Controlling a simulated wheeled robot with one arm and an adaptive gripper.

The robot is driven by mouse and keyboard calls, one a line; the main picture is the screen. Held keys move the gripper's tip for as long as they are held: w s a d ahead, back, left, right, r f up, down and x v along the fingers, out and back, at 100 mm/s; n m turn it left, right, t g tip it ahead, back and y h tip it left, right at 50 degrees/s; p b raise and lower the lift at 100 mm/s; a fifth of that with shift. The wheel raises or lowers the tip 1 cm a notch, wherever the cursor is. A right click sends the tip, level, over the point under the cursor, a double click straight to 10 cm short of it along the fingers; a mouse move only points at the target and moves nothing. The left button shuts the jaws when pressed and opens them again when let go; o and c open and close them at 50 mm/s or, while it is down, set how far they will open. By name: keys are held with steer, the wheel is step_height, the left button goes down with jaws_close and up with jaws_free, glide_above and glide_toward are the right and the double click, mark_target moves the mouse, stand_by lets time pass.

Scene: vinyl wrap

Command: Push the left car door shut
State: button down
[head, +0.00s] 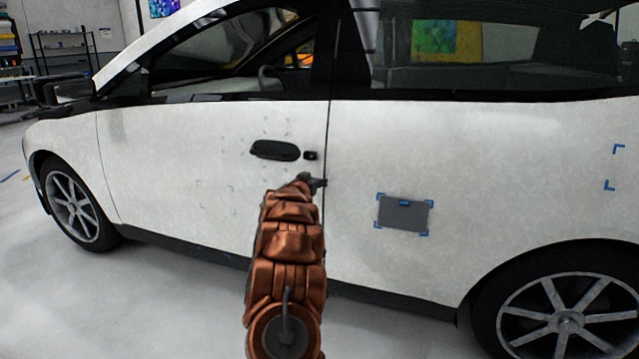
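The left car door (180,150) is the white front door of a white car, with a black handle (275,150) near its rear edge. The door looks flush or almost flush with the body; a thin dark seam runs down its rear edge. My gripper (318,183) is at the end of my copper-coloured arm, just below the handle and by that seam. It is small and dark here, and I cannot tell whether its fingers are open or whether it touches the door. My arm hides the lower rear part of the door.
A grey square panel (404,214) with blue corner marks sits on the rear body side. More blue marks (612,168) are further right. The front wheel (75,205) and rear wheel (565,318) flank the doors. Shelving (65,50) stands at the far left.

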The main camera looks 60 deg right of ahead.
steer(key=w+p+v, duration=0.1)
steer(key=w+v, duration=0.2)
steer(key=v, duration=1.1)
steer(key=shift+a+r, duration=0.25)
steer(key=shift+a, duration=0.05)
